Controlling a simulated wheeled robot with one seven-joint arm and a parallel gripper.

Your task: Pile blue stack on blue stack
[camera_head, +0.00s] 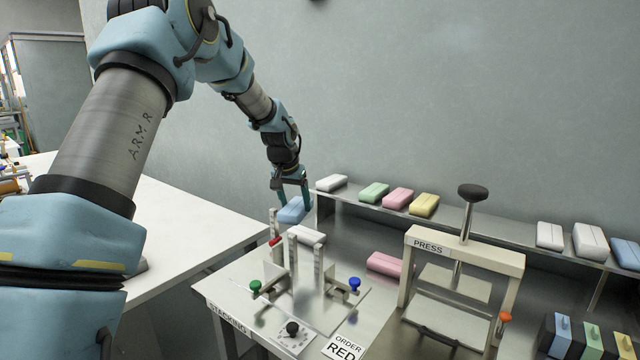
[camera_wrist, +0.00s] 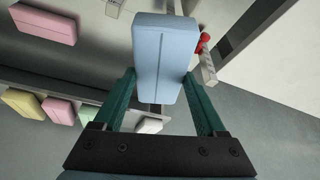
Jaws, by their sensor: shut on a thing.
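My gripper (camera_head: 292,182) is shut on a blue stack (camera_head: 292,211), held in the air at the left end of the shelf, above and behind the stacking station. The wrist view shows this blue stack (camera_wrist: 162,50) between the two green fingers (camera_wrist: 160,78). Another blue stack (camera_head: 627,253) lies on the shelf at the far right, partly cut off by the frame edge. The stacking station (camera_head: 240,305) has upright posts and red, green and blue knobs. A white stack (camera_head: 306,234) lies behind or among its posts; its exact seating is hidden.
The shelf (camera_head: 470,228) carries white, green, pink and yellow stacks (camera_head: 424,205) at left and white ones (camera_head: 590,241) at right. A pink stack (camera_head: 390,264) lies below it. The press (camera_head: 465,258) stands right of the station.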

